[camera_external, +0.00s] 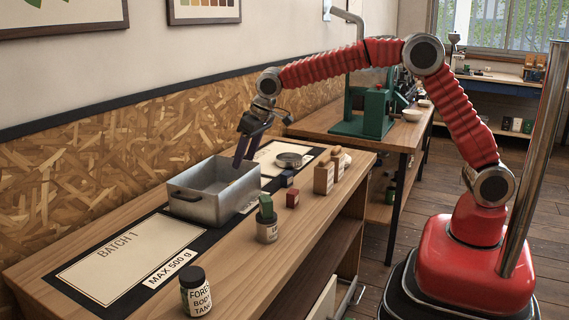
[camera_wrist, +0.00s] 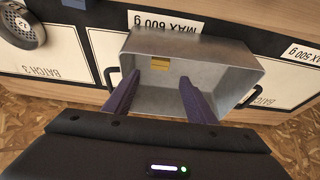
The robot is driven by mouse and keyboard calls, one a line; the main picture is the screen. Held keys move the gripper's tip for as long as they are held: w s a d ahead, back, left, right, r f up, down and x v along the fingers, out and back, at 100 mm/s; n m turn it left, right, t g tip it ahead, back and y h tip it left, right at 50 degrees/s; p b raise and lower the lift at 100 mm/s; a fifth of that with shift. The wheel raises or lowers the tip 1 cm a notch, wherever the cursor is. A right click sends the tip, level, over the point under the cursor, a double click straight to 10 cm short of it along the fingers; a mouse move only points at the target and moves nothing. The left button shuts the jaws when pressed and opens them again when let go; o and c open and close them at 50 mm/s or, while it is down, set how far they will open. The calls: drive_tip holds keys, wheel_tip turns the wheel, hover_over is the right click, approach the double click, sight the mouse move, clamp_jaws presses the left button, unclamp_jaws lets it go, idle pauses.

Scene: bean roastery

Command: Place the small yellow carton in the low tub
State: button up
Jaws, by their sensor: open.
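The low tub (camera_external: 196,208) is a grey metal box with dark handles, standing on the bench against the wall side. In the wrist view the tub (camera_wrist: 228,88) lies open below my gripper. The small yellow carton (camera_wrist: 160,64) is inside the tub, near the wall at the top of the wrist picture. My gripper (camera_external: 239,162) points down at the tub's far end. Its dark fingers (camera_wrist: 160,82) are open, apart from each other, with nothing between them.
A jar with a green item (camera_external: 267,228), a red box (camera_external: 292,199) and brown cartons (camera_external: 324,178) stand along the bench's front side. A dark-lidded jar (camera_external: 195,293) stands nearest. The BATCH 1 mat (camera_external: 110,262) is clear.

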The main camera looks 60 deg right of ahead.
drive_tip(key=s+d+r, duration=0.4)
drive_tip(key=s, duration=0.3)
drive_tip(key=s+d+r, duration=0.3)
drive_tip(key=s, duration=0.4)
drive_tip(key=s+d+r, duration=0.4)
drive_tip(key=s, duration=0.3)
drive_tip(key=s+d+f, duration=0.2)
drive_tip(key=s, duration=0.8)
drive_tip(key=s+d+f+t, duration=0.1)
drive_tip(key=s+d+f, duration=0.1)
drive_tip(key=s, duration=0.9)
drive_tip(key=shift+f, duration=0.25)
